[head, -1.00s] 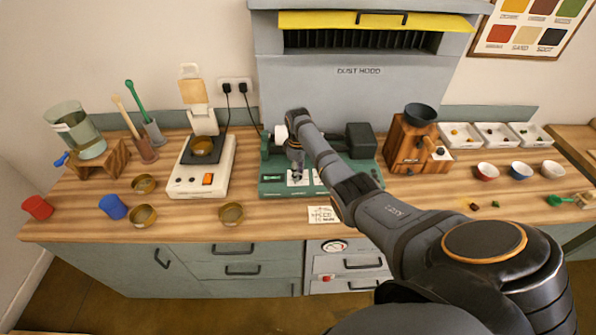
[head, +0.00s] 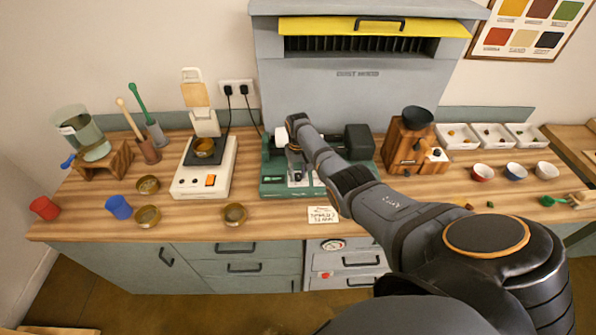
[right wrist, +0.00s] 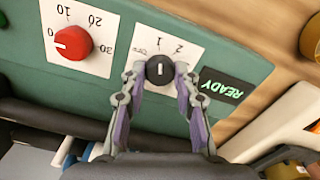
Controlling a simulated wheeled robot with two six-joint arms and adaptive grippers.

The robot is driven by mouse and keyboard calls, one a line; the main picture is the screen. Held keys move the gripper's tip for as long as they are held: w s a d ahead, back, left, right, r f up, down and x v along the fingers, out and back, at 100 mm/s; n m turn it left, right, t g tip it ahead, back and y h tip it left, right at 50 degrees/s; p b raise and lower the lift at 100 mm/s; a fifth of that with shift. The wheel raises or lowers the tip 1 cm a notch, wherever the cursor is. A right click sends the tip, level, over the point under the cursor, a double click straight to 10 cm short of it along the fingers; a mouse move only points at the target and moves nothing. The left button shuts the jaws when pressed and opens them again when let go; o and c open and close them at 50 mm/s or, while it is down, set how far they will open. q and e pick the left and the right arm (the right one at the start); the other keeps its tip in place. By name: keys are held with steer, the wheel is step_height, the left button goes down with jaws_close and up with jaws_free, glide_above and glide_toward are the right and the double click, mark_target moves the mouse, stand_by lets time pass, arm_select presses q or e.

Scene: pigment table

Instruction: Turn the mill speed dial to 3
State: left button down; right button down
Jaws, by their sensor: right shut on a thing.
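The green mill (head: 268,190) stands on the bench below the dust hood. Its black speed dial (right wrist: 160,69) shows in the right wrist view on a white scale plate, with the marks 1 and 2 readable above it. The dial's white line is upright in that view, roughly toward the 1. The rest of the scale is hidden by my fingers. My right gripper (right wrist: 159,77) is shut on the dial, one finger on each side. In the head view my right gripper (head: 297,176) is over the mill's front panel. My left gripper is not in view.
A red dial (right wrist: 73,43) marked 0 to 30 sits beside the speed dial, and a READY display (right wrist: 221,86) is on the other side. A white scale (head: 188,181) stands left of the mill, a wooden grinder (head: 399,147) right. A card (head: 322,214) lies in front.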

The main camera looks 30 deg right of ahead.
steer(key=m+p, duration=0.1)
steer(key=m, duration=0.3)
steer(key=shift+m, duration=0.3)
steer(key=m, duration=0.3)
steer(key=shift+m, duration=0.4)
steer(key=m+p, duration=0.1)
steer(key=m, duration=0.3)
steer(key=shift+m, duration=2.4)
steer(key=c, duration=1)
jaws_free()
